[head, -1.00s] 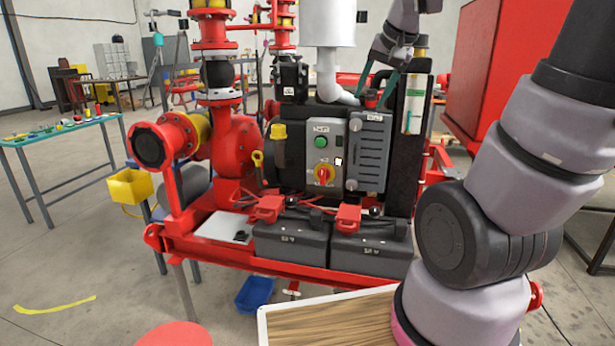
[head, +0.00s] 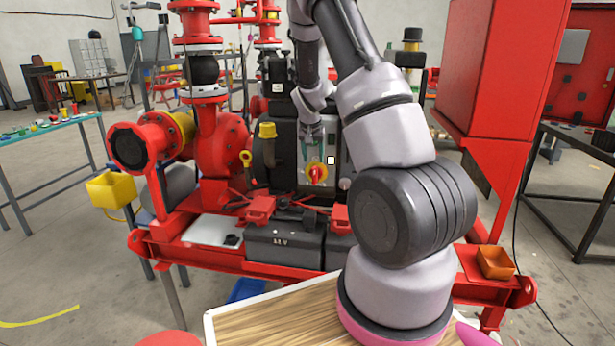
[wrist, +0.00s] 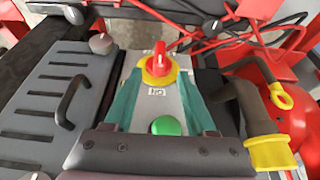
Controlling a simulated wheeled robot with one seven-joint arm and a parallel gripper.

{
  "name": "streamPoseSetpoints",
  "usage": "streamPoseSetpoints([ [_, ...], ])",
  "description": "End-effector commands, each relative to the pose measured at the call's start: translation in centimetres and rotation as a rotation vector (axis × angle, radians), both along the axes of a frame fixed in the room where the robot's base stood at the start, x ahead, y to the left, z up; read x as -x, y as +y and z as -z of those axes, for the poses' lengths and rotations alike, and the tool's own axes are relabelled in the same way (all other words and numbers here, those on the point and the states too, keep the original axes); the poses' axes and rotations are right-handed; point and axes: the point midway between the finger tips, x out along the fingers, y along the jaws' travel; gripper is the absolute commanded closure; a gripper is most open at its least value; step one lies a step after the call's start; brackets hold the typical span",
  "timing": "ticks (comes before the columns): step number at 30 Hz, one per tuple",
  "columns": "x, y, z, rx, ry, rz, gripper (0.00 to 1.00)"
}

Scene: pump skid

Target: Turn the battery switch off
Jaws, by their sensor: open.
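A red rotary switch handle on a yellow disc (head: 316,174) sits on the grey control panel, its handle roughly vertical. In the wrist view, the same red handle (wrist: 159,56) stands on its yellow base beyond a small label and a green button (wrist: 166,126). My gripper (head: 312,140) is in front of the panel, just above the switch in the head view. In the wrist view, the teal fingers of my gripper (wrist: 160,92) are spread apart and empty, one on each side of the panel's label. The fingertips are short of the handle. I cannot tell their exact depth.
A grey slotted cover with a black handle (wrist: 70,98) is beside the panel. A yellow-capped pipe (wrist: 270,153) is on the other side. Black batteries (head: 285,244) with red clamps sit below. A red cabinet (head: 487,65) stands right of my arm.

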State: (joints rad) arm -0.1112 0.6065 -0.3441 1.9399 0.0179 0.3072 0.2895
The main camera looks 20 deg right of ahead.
Motion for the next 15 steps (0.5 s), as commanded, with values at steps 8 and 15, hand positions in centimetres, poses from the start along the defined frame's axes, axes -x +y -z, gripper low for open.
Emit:
streamPoseSetpoints([
  [8,-1.3,-1.0,4.2,0.0,0.005,0.002,0.44],
  [15,-2.6,-1.9,7.9,-0.001,0.003,0.0,0.44],
])
